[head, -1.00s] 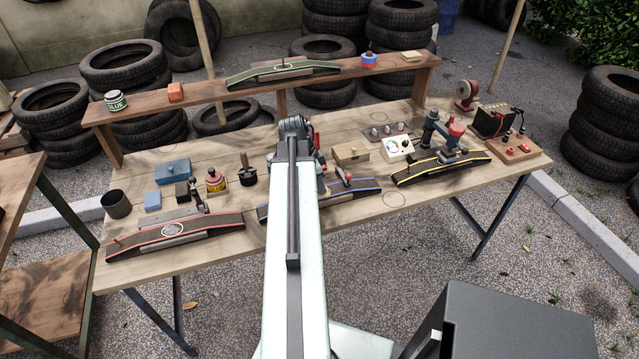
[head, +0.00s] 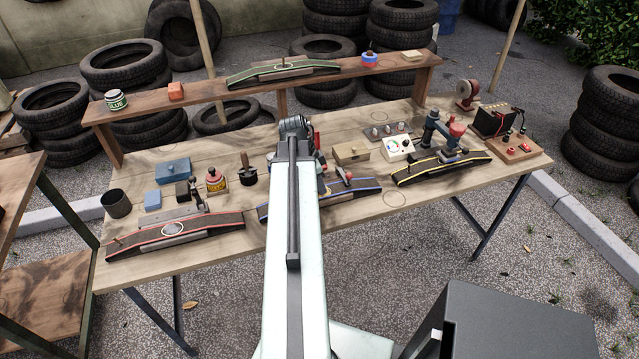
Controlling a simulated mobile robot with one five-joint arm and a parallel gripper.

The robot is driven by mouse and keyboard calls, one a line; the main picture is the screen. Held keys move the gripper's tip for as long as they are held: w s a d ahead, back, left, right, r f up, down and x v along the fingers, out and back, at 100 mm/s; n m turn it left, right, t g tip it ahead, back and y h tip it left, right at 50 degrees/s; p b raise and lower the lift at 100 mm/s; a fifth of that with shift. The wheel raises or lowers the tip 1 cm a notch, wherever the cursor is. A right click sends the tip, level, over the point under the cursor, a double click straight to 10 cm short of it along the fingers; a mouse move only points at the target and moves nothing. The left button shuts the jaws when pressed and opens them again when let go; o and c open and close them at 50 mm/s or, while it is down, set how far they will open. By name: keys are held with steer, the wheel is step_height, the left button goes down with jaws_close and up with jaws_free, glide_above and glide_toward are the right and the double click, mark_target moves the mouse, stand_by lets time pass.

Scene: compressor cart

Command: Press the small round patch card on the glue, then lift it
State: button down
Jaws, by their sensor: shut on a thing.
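My pale arm reaches over the table's middle, and its dark wrist end (head: 293,127) is above the blue-edged strip (head: 362,186). My gripper is hidden behind the arm, so its fingers and anything in them do not show. The patch card cannot be made out. A red-edged dark strip (head: 215,226) lies at the front left with a white ring (head: 174,229) on it. Whether glue lies inside the ring is too small to tell. The arm covers the left-middle part of the blue-edged strip.
A raised shelf (head: 205,95) at the back holds a glue tin (head: 116,101).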

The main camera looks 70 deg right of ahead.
steer(key=shift+r+p, duration=3.8)
steer(key=shift+r, duration=0.2)
steer(key=shift+f, duration=0.1)
